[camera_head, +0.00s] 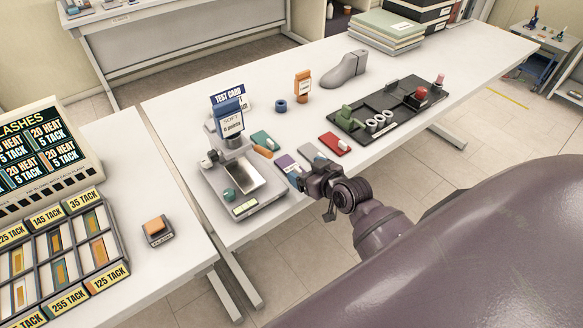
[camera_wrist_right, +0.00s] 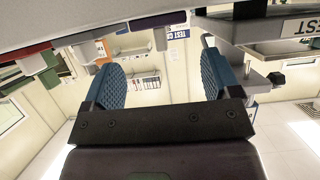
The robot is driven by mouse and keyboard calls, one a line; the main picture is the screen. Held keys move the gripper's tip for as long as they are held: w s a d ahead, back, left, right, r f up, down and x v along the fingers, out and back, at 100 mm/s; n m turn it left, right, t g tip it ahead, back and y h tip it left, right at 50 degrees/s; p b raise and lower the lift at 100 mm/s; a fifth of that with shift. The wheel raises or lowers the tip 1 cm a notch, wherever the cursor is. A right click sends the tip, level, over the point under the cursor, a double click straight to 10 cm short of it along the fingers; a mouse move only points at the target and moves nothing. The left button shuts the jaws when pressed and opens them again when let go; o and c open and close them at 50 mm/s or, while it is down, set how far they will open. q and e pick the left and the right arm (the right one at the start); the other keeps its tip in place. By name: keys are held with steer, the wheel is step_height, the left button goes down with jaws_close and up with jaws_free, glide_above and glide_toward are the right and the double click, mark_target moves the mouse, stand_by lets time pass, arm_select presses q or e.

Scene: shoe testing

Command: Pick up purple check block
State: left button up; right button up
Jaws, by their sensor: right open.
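The purple check block (camera_head: 285,161) lies flat on the white table in the head view, just right of the scale. It is a small purple piece with a pale part at its lower end, close to my gripper. My right gripper (camera_head: 298,179) is at the table's near edge, just below and right of the purple block, and partly covers the area there. In the right wrist view its two blue ribbed fingers (camera_wrist_right: 161,70) stand wide apart with nothing between them. My left gripper is not in view.
The scale (camera_head: 247,205) with a tall sign stands left of my gripper. A green block (camera_head: 263,139), a grey block (camera_head: 312,152) and a red block (camera_head: 334,144) lie nearby. A black tray (camera_head: 375,126) and a grey shoe form (camera_head: 345,70) are farther back. The table's near edge is close.

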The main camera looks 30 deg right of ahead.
mark_target(296, 167)
steer(key=shift+a+p+x, duration=0.2)
steer(key=shift+p+x, duration=0.1)
steer(key=shift+x, duration=2.3)
steer(key=shift+s+f, duration=0.1)
steer(key=shift+f, duration=0.05)
steer(key=c, duration=1)
